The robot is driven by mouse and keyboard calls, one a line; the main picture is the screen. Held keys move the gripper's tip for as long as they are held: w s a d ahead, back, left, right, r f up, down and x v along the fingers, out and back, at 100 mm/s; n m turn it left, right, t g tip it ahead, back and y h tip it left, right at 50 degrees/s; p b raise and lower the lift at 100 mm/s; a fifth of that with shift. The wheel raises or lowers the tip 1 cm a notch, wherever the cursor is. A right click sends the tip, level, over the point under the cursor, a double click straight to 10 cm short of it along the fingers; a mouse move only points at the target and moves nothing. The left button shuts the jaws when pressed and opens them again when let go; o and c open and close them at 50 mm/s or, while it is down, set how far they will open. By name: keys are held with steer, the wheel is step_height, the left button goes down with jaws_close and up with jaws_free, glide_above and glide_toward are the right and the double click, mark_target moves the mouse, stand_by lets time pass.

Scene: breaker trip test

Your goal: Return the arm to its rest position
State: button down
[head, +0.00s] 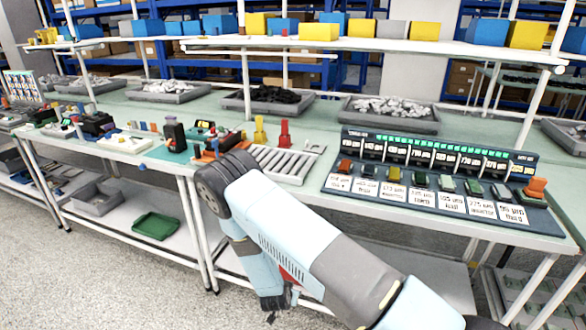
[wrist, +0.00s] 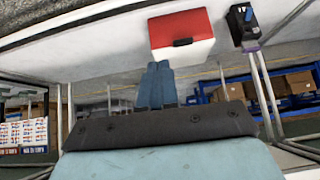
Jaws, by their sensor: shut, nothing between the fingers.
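My arm (head: 300,245) reaches forward over the front edge of the workbench and bends back down at its elbow. My gripper (head: 275,308) hangs low in front of the bench, below the bench top and partly hidden by my arm. In the wrist view my gripper (wrist: 157,66) shows its two blue fingers together with nothing between them. It touches nothing that I can see.
The breaker test panel (head: 440,150), with several coloured breakers and labels, stands at the right of the bench. A grey slatted rack (head: 285,163) is left of it. A green tray (head: 156,226) lies on the lower shelf. A red and white box (wrist: 181,35) shows in the wrist view.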

steer(key=w+a+r+g+y, duration=0.15)
steer(key=w+r, duration=0.25)
steer(key=r, duration=0.7)
steer(key=d+r+n+y, duration=0.1)
steer(key=d+r+y, duration=0.15)
steer(key=r, duration=1.35)
steer(key=d+r+y, duration=0.1)
steer(key=d+r, duration=0.2)
steer(key=r, duration=1.3)
steer(key=s+d+r+n, duration=0.1)
steer(key=s+d+r, duration=0.5)
steer(key=r, duration=0.3)
steer(key=s+d+r+n, duration=0.1)
steer(key=s+d+r, duration=0.45)
steer(key=r, duration=0.25)
steer(key=s+d+r+h, duration=0.1)
steer(key=s+d+r, duration=0.2)
steer(key=s, duration=0.6)
steer(key=s+d+r+n+h, duration=0.1)
steer(key=s+d+r, duration=0.2)
steer(key=s, duration=0.7)
steer(key=d, duration=0.2)
steer(key=shift+d+r, duration=0.2)
steer(key=shift+d, duration=0.2)
steer(key=shift+g, duration=0.25)
